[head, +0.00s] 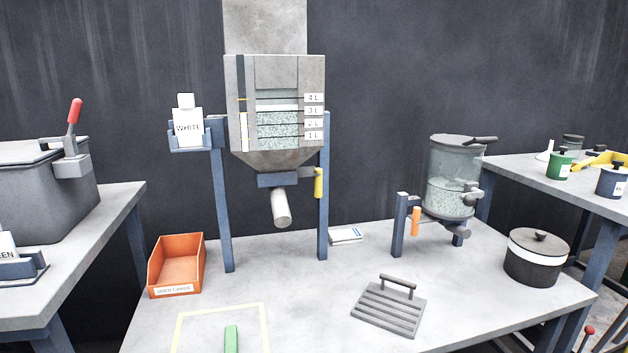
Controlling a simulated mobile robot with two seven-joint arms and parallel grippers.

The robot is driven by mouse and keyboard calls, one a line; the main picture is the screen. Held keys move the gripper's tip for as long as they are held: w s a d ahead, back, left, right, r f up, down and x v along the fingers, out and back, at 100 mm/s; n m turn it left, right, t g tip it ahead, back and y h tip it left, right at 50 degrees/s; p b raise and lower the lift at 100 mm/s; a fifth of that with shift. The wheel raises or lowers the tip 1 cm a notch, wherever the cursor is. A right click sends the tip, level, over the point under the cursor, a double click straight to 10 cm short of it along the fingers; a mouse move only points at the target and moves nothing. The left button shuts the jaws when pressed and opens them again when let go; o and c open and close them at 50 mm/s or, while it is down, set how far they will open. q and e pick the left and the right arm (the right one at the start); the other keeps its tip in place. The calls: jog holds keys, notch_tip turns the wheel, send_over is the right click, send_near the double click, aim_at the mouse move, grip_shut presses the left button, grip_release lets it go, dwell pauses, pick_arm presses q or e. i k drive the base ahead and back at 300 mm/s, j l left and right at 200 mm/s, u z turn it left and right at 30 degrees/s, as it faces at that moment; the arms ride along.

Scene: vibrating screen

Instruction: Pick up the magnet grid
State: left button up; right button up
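The magnet grid (388,308) lies flat on the grey table near its front, right of the middle. It is a dark grey slatted plate with parallel bars. A raised bar handle (398,281) stands along its far side. Nothing covers it. Neither of my grippers shows in the head view.
A hopper (278,110) on blue posts stands behind, left of the grid. An orange bin (176,265) sits at the table's left. A clear canister (452,180) on a stand and a dark lidded pot (537,257) stand right of the grid. The table around the grid is clear.

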aim_at(399, 313)
jog(key=i+j, duration=0.2)
jog(key=j, duration=0.15)
jog(key=i+j+z, duration=0.15)
jog(key=i+j, duration=0.3)
jog(key=j, duration=0.2)
jog(key=z, duration=0.05)
